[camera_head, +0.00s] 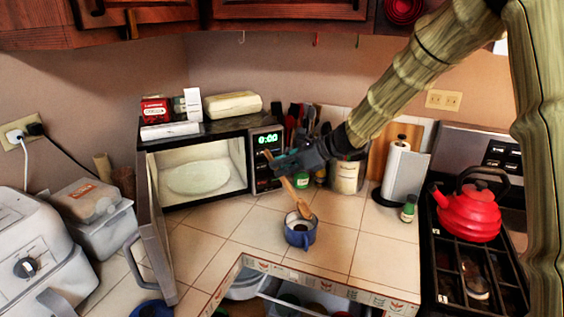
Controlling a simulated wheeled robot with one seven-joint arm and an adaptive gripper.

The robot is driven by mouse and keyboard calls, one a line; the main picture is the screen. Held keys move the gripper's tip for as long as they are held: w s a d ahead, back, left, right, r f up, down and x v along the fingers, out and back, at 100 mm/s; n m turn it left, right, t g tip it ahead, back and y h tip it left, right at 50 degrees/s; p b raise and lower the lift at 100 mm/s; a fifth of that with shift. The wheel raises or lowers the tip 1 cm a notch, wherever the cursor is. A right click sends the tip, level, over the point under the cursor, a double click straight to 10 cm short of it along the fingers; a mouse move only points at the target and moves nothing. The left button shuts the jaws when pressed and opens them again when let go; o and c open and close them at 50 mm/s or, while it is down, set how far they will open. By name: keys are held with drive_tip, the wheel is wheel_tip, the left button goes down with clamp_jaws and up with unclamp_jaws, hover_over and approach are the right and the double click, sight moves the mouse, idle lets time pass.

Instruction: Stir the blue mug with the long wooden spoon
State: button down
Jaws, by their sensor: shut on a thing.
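The blue mug (300,238) stands upright on the tiled counter, with a dark inside and its handle toward the lower right. My gripper (284,172) is above and slightly left of the mug, shut on the long wooden spoon (293,195). The spoon slants down to the right, with its upper end showing above the gripper. Its broad lower end is at the mug's rim; I cannot tell whether it dips inside. The gripper's fingers are dark and small in this view.
A microwave (203,163) stands left with its door (153,233) open. Behind the mug are a utensil crock (345,175) and a paper towel roll (402,172). A red kettle (472,210) sits on the stove at right. An open drawer (300,290) lies below the counter's front edge.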

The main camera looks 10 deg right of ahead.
sight(287, 183)
drive_tip(key=shift+f+b, duration=3.3)
drive_tip(key=shift+b, duration=0.4)
drive_tip(key=shift+s+d, duration=0.1)
